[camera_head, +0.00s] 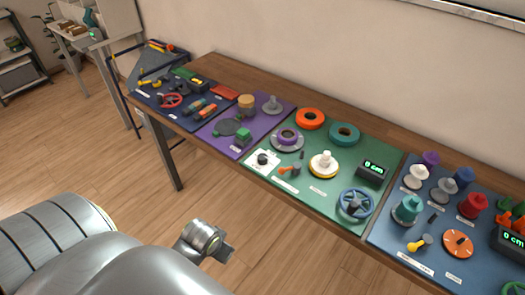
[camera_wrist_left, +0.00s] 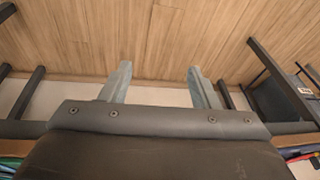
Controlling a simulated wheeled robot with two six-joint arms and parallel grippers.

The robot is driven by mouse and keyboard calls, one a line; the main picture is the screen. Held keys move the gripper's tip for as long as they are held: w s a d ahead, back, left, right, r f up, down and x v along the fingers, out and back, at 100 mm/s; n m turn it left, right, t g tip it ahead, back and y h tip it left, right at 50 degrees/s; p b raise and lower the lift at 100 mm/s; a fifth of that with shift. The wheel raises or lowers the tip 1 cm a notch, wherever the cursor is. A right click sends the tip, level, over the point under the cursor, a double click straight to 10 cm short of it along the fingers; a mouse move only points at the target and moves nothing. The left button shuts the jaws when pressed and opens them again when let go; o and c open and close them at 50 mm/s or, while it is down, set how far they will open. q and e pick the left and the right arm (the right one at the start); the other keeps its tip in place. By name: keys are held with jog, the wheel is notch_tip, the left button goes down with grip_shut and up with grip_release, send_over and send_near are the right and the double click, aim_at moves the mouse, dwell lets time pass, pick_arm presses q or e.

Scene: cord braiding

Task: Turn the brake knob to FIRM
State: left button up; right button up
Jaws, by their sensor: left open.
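A small black knob (camera_head: 263,158) sits on a white square plate at the front left of the green mat (camera_head: 330,200). It looks like the brake knob, but its markings are too small to read. An orange dial (camera_head: 458,243) with dark marks lies on the blue mat at the right; I cannot tell its label. My left gripper (camera_wrist_left: 158,78) is open and empty in the left wrist view, with bare floor beyond its fingers. In the head view my left arm is at the lower left, off the table and apart from the knob. My right gripper is out of view.
The wooden table (camera_head: 215,68) runs along the wall. Near the black knob are an orange lever (camera_head: 288,171), a purple-ringed spool (camera_head: 287,139), a yellow-white spool (camera_head: 323,164), a blue handwheel (camera_head: 356,204) and a display box (camera_head: 372,172). The floor in front is clear.

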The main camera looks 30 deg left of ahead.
pick_arm(q)
jog(key=w+r, duration=0.4)
jog(key=w, duration=0.1)
notch_tip(320, 180, up, 18)
jog(key=g+h+p, duration=0.1)
jog(key=g, duration=0.2)
send_over(262, 157)
jog(key=shift+n, duration=0.3)
notch_tip(262, 157, down, 14)
jog(key=shift+d+f+p, duration=0.1)
jog(key=shift+f+p, duration=0.1)
jog(key=shift+p, duration=0.25)
jog(key=shift+w+f, duration=0.1)
jog(key=shift+f, duration=0.8)
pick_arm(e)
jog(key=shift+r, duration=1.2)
pick_arm(q)
jog(key=shift+c, duration=0.3)
jog(key=c, duration=0.9)
